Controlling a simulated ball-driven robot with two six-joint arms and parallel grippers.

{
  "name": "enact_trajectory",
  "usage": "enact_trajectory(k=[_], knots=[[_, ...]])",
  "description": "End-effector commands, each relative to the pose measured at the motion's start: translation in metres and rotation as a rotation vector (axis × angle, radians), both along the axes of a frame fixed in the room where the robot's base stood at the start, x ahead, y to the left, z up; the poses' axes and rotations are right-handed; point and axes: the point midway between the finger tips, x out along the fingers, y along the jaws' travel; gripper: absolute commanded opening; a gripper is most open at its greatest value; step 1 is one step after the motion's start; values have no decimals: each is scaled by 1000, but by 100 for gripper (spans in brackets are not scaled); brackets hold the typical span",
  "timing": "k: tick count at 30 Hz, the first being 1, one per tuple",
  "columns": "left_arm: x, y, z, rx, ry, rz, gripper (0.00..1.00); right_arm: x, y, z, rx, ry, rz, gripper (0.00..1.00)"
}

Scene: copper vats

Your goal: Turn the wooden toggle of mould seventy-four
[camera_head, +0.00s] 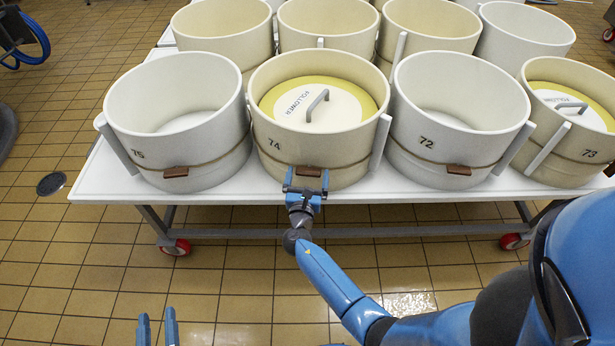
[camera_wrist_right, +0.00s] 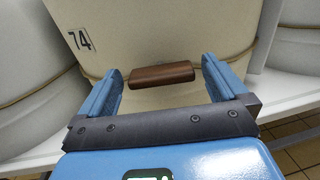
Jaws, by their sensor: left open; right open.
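Mould seventy-four (camera_head: 262,120) is a cream tub with a cord around it, standing on the white trolley; its number also shows in the right wrist view (camera_wrist_right: 78,40). A yellow cheese with a white follower (camera_head: 318,105) and grey handle sits inside. Its brown wooden toggle (camera_head: 309,171) lies roughly level on the cord at the front. My right gripper (camera_head: 305,178) is open at the toggle. In the right wrist view the toggle (camera_wrist_right: 161,75) lies between the open fingers, apart from both. My left gripper (camera_head: 158,326) is open and empty, low above the floor.
Mould 75 (camera_head: 180,120) stands to the left and mould 72 (camera_head: 455,120) to the right, each with its own toggle. Mould 73 (camera_head: 570,125) is further right. More tubs stand behind. The trolley's front edge (camera_head: 240,196) runs below the moulds. The tiled floor in front is clear.

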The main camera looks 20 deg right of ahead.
Motion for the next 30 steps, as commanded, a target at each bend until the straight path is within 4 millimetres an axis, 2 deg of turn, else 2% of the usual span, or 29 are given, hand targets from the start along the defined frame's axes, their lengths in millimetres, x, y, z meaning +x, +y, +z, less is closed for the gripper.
enact_trajectory(k=[5,12,15,23,30], knots=[[0,0,0,0,0,0,43,0,0,0,0,0,0,98],[0,0,0,0,0,0,43,0,0,0,0,0,0,62],[0,0,0,0,0,0,43,0,0,0,0,0,0,49],[0,0,-3,0,0,0,43,0,0,-1,23,-10,0,49],[0,0,-13,0,0,0,43,-1,-1,-2,126,-57,0,49]])
